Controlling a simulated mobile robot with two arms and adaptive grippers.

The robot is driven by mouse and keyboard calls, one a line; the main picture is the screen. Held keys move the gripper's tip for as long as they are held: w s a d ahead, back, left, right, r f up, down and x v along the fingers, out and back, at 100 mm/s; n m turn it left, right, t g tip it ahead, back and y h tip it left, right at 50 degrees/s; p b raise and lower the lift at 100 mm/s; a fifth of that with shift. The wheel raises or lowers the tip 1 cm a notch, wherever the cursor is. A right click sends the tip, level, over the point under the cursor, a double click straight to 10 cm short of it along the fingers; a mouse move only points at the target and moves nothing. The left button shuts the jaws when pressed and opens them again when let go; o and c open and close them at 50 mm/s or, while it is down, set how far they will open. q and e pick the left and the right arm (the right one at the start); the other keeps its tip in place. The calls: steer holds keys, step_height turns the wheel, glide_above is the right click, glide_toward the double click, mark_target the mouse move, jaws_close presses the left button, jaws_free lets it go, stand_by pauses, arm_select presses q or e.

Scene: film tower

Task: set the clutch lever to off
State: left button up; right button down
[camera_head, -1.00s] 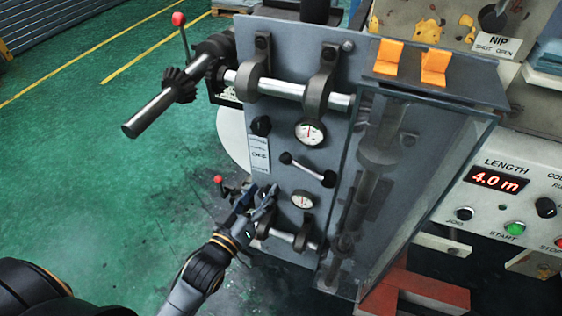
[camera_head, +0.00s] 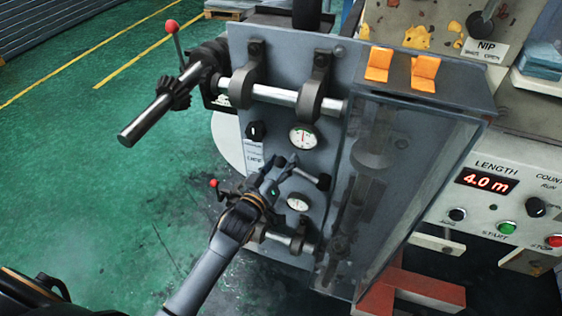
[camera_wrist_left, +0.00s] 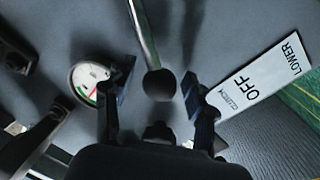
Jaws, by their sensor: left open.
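The clutch lever is a short metal rod (camera_head: 307,176) with a dark hub at its right end, on the grey panel (camera_head: 275,120). Its left end is hidden by my left gripper (camera_head: 280,167) in the head view. In the left wrist view its round black knob (camera_wrist_left: 160,85) shows between the two open fingers of my left gripper (camera_wrist_left: 158,77). I cannot tell whether the fingers touch it. A white label (camera_wrist_left: 250,85) beside it reads OFF and LOWER, and shows partly in the head view (camera_head: 254,156). My right gripper is not in view.
Round gauges sit above (camera_head: 303,136) and below (camera_head: 297,202) the lever. A black knob (camera_head: 254,130) is above the label. A red-knobbed lever (camera_head: 213,184) and a lower shaft (camera_head: 280,238) are near my left arm. A clear guard (camera_head: 400,190) stands right.

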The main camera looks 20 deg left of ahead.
arm_select(q)
jaws_close()
steer(key=shift+f, duration=0.1)
steer(key=shift+a+f+n+t+b, duration=0.1)
steer(key=shift+a+f+n+b, duration=0.2)
steer(key=shift+f+n+b, duration=0.6)
steer(key=shift+a+f+n+t+b, duration=0.1)
steer(key=shift+a+f+n+b, duration=0.35)
steer(key=shift+f+n, duration=0.75)
steer(key=shift+a+f+n+t+b, duration=0.1)
steer(key=shift+a+f+n+b, duration=0.05)
steer(key=shift+f+n+b, duration=0.9)
steer(key=shift+f, duration=0.15)
